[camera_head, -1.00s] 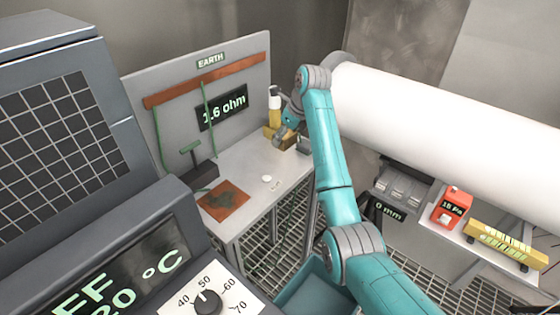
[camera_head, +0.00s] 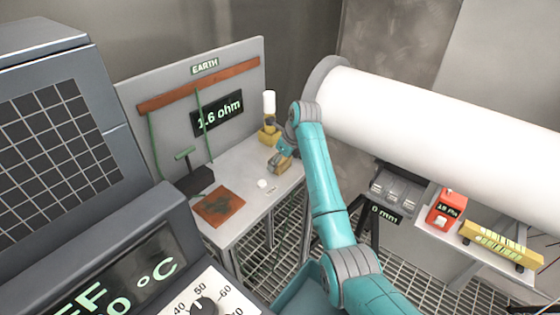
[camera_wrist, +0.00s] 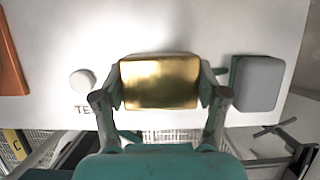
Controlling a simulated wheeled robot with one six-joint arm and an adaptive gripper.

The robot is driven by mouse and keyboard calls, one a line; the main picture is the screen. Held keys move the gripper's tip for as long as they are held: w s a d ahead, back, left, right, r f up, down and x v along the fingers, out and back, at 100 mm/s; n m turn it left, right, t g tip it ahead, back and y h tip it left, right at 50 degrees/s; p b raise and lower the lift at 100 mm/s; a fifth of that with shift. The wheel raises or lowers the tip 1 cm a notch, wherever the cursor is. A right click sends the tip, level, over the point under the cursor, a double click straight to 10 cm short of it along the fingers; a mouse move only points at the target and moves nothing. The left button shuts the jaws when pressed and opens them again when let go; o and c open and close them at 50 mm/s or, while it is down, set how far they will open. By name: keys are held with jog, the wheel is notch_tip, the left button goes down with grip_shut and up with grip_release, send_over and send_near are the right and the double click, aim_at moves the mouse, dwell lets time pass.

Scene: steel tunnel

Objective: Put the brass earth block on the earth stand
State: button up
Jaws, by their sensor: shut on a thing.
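The brass earth block (camera_head: 279,163) is held between the fingers of my gripper (camera_head: 284,154), over the right part of the pale earth bench (camera_head: 235,173). In the wrist view the block (camera_wrist: 160,82) is a shiny gold rectangle, with a finger of my gripper (camera_wrist: 161,88) closed on each side. A flat red-brown copper plate (camera_head: 218,207) lies at the bench's near left; its edge (camera_wrist: 10,62) shows at the left of the wrist view. I cannot tell for sure which piece is the earth stand. The block's underside is hidden.
A white round button (camera_head: 262,183) lies between block and plate. A grey rounded pad (camera_wrist: 259,83) is right of the block. A white cylinder (camera_head: 269,102) on a yellow base stands behind. A black box with green T-handle (camera_head: 195,178) is at left. A big white pipe (camera_head: 430,110) is right.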

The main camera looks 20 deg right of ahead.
jog(key=o, duration=1.6)
jog(key=v, duration=1.2)
jog(key=shift+r, duration=0.15)
jog(key=shift+w, duration=0.1)
